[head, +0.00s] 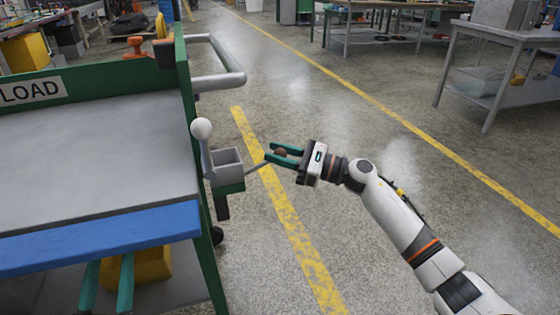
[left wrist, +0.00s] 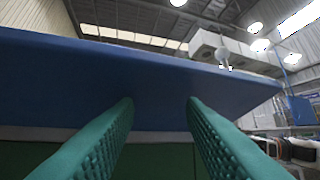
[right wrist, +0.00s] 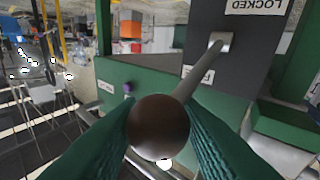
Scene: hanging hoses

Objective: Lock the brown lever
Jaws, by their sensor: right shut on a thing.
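The brown lever has a round brown knob (right wrist: 159,127) on a metal rod, large in the right wrist view. Its rod (right wrist: 196,72) runs up to a dark plate with a "LOCKED" label (right wrist: 255,7), upside down in that view; a second label is partly hidden. In the head view the rod (head: 257,166) reaches sideways from the cart's side to my right gripper (head: 282,156), which is shut on the knob. The right fingers also show around it (right wrist: 160,135). My left gripper (head: 108,287) is below the cart's blue front edge, its fingers apart and empty (left wrist: 160,105).
A white-knobbed lever (head: 201,130) stands upright beside a grey box (head: 228,163) on the cart's right side. The green cart (head: 90,85) has a grey top, a blue edge (head: 100,238) and a handle (head: 240,75). Open floor lies right; workbenches (head: 505,35) stand farther back.

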